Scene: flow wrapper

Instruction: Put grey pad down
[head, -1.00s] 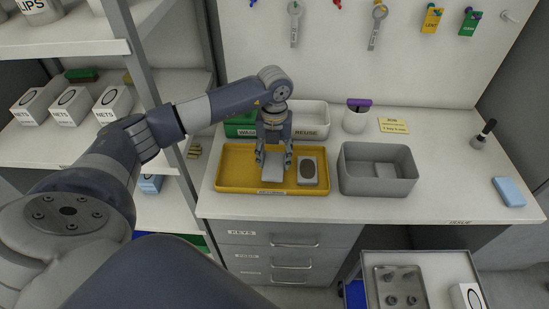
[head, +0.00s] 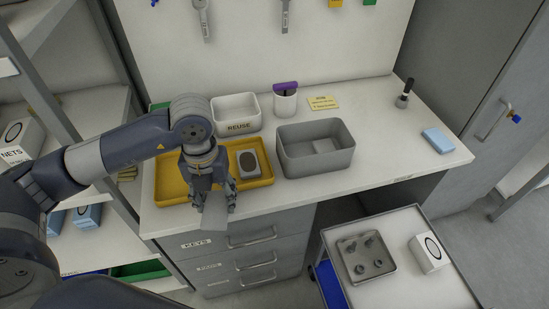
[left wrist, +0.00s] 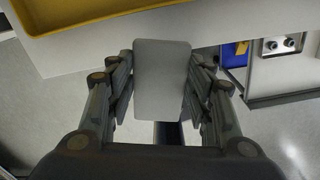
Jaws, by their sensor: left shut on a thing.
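The grey pad (left wrist: 161,85) is a flat, rounded rectangle held between the fingers in the left wrist view. It also shows in the head view (head: 215,216), hanging below the fingertips. My left gripper (head: 213,200) is shut on the pad, just in front of the yellow tray (head: 262,183) and over the front edge of the counter. In the left wrist view my left gripper (left wrist: 161,95) has fingers on both sides of the pad, and the floor shows beyond it. My right gripper is not in view.
A grey pad-like block with a dark oval (head: 249,164) lies in the tray. A grey bin (head: 316,165) holding a grey piece stands to the right, a white REUSE bin (head: 237,126) behind. A cart (head: 400,283) with a metal tray (head: 364,280) and white box (head: 428,254) stands front right.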

